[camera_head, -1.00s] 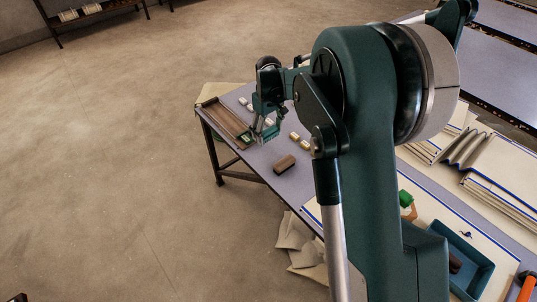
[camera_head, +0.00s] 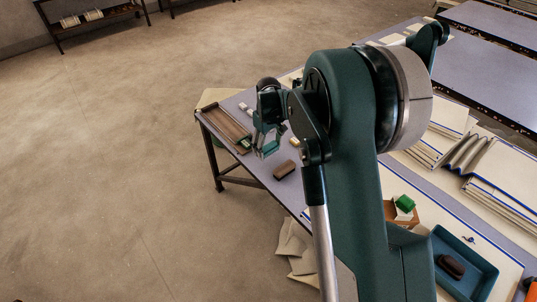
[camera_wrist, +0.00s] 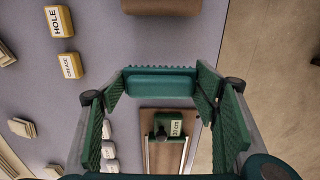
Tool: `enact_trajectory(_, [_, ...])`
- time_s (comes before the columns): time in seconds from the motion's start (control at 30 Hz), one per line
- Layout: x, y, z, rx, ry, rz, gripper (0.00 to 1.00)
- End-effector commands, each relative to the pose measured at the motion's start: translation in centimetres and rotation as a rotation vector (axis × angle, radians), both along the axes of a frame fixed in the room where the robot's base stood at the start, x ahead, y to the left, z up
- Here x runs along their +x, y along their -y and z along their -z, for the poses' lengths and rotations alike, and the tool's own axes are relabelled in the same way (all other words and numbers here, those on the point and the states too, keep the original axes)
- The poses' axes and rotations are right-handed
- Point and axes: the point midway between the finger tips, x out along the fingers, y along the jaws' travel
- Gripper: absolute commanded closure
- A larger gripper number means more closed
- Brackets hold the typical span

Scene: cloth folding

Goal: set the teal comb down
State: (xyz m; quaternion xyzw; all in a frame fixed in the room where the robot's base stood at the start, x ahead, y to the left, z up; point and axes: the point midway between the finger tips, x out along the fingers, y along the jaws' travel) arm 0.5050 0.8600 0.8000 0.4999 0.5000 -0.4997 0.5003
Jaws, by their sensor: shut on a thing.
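The teal comb (camera_wrist: 160,85) is a short bar with a row of small teeth along its upper edge in the wrist view. My gripper (camera_wrist: 160,84) is shut on it, with one finger at each end of the bar. In the head view my gripper (camera_head: 265,150) hangs over the near left part of the table (camera_head: 262,170), between the wooden tray and a brown block. The height between comb and table is hard to judge.
The wooden tray (camera_head: 226,122) holds a green block marked 20 cm (camera_wrist: 175,128). A brown block (camera_head: 284,170) lies near the front edge. Yellow blocks marked HOLE (camera_wrist: 58,21) and CREASE (camera_wrist: 70,66) stand to the left in the wrist view. Bare tabletop lies between them.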

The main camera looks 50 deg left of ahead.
Motion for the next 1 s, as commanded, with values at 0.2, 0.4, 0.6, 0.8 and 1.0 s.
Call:
enact_trajectory(0.2, [0.0, 0.0, 0.0, 0.0, 0.0, 0.0, 0.52])
enact_trajectory(0.4, [0.0, 0.0, 0.7, 0.0, 0.0, 0.0, 0.52])
enact_trajectory(0.6, [0.0, 0.0, 2.9, 0.0, 0.0, 0.0, 0.52])
enact_trajectory(0.8, [0.0, 0.0, 3.8, 0.0, 0.0, 0.0, 0.52])
enact_trajectory(1.0, [0.0, 0.0, 3.7, 0.0, 0.0, 0.0, 0.52])
